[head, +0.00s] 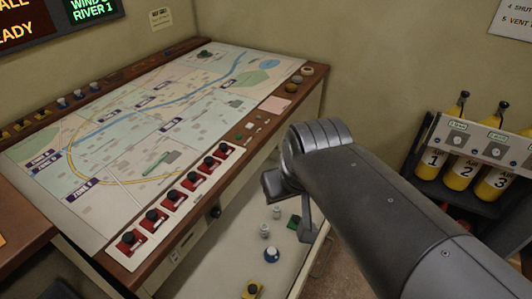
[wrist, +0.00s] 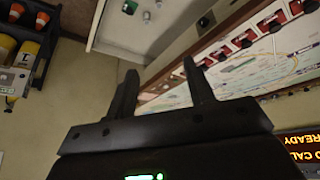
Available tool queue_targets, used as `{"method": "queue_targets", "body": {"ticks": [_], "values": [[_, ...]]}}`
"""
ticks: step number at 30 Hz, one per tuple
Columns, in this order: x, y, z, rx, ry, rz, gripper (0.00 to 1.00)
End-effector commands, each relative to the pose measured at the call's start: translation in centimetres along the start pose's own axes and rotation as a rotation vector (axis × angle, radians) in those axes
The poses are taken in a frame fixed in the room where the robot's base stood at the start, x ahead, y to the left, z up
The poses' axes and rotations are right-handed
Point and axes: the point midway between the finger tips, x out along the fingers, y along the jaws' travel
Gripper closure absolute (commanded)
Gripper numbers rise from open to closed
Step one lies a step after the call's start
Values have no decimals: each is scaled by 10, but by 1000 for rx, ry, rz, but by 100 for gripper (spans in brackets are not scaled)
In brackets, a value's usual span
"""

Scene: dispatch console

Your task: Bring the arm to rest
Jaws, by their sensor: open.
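My arm (head: 385,200) reaches in from the lower right in the head view, and its grey rounded joint is right of the map console (head: 150,225). My gripper is mostly hidden behind that joint; dark parts of it show just below and left of the joint, over the open drawer (head: 215,270). In the wrist view my gripper (wrist: 160,68) has its two dark fingers apart with nothing between them. The wrist picture is turned over, with the console at the upper right.
The drawer holds a blue-and-white knob (head: 271,255), a yellow piece (head: 252,289) and several small parts. Red switches (head: 172,201) line the console's front edge. A rack with yellow cylinders (head: 462,175) stands at right. A lit sign (head: 92,8) hangs on the wall.

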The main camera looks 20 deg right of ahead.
Motion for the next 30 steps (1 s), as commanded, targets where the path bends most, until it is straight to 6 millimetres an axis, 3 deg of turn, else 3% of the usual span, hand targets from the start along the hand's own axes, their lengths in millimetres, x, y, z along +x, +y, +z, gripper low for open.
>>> {"method": "queue_targets", "body": {"ticks": [7, 30], "values": [[-11, -4, 17, 77, 31, -21, 52], [-11, -4, 17, 78, 31, -21, 52]]}}
